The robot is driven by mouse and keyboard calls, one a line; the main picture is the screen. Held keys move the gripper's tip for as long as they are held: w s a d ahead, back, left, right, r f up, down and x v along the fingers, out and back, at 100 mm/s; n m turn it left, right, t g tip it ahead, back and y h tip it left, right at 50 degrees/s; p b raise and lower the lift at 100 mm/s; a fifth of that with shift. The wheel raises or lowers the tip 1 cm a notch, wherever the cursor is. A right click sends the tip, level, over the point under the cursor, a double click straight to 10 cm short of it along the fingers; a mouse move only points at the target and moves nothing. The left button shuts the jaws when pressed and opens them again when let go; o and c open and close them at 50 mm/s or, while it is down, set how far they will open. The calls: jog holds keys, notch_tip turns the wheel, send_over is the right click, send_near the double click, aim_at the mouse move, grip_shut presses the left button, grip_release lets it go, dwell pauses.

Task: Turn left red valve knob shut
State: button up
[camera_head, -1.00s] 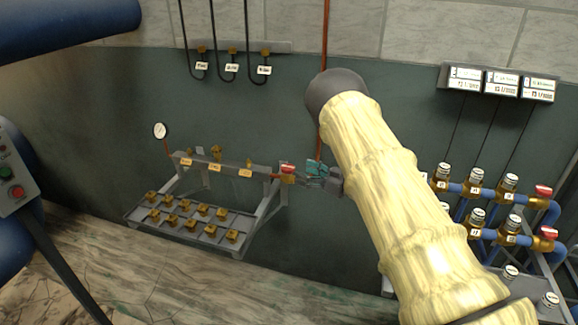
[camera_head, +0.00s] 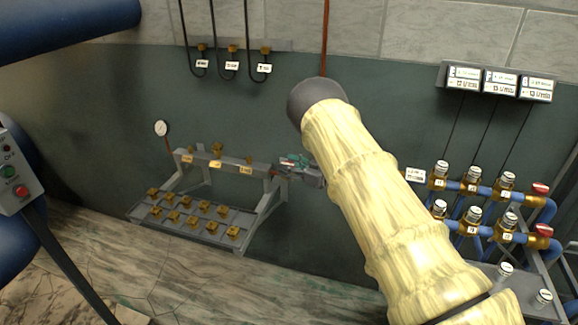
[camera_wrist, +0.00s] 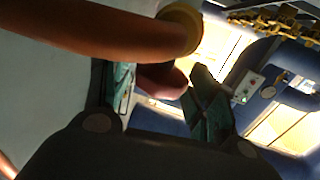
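My gripper (camera_head: 293,162) is at the right end of the left rack's pipe bar in the head view and covers the left red valve knob there. In the wrist view the knob (camera_wrist: 163,82) is a dark red, rounded shape between my two teal fingers. The fingers stand apart, one on each side of it; I cannot tell whether either touches it. A brass valve part (camera_wrist: 183,22) shows just beyond the knob. A copper-coloured pipe (camera_wrist: 90,32) crosses close to the camera and hides part of the valve.
The left rack (camera_head: 215,163) carries labelled brass fittings, a gauge (camera_head: 161,128) and a lower tray (camera_head: 150,218) of brass pieces. At the right is a blue-piped manifold with two other red knobs (camera_head: 541,188) (camera_head: 544,230). Hoses (camera_head: 213,30) hang on the wall above.

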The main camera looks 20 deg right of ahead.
jog(key=c, duration=0.6)
jog(key=shift+m+t+h, duration=0.5)
jog(key=shift+h, duration=0.1)
jog(key=m+t+h+b, duration=0.2)
jog(key=h, duration=0.1)
jog(key=shift+a+f+m+h, duration=0.1)
jog(key=shift+m+h, duration=0.3)
jog(key=m+t+h+b, duration=0.1)
jog(key=m+h+b, duration=0.1)
jog(key=h, duration=0.1)
jog(key=m+t+h+b, duration=0.1)
jog(key=m+h, duration=0.2)
jog(key=h, duration=0.1)
jog(key=shift+a+b, duration=0.1)
jog(key=shift+b, duration=0.3)
jog(key=m+h+b, duration=0.2)
jog(key=h, duration=0.2)
jog(key=m+g+h+b, duration=0.1)
jog(key=m+h, duration=0.2)
jog(key=h, duration=0.1)
jog(key=shift+a+b, duration=0.15)
jog(key=shift+b, duration=0.25)
jog(key=shift+m+g+h+b, duration=0.75)
jog(key=shift+m+g+h, duration=1.2)
jog(key=shift+h, duration=0.75)
jog(key=shift+r+m, duration=0.25)
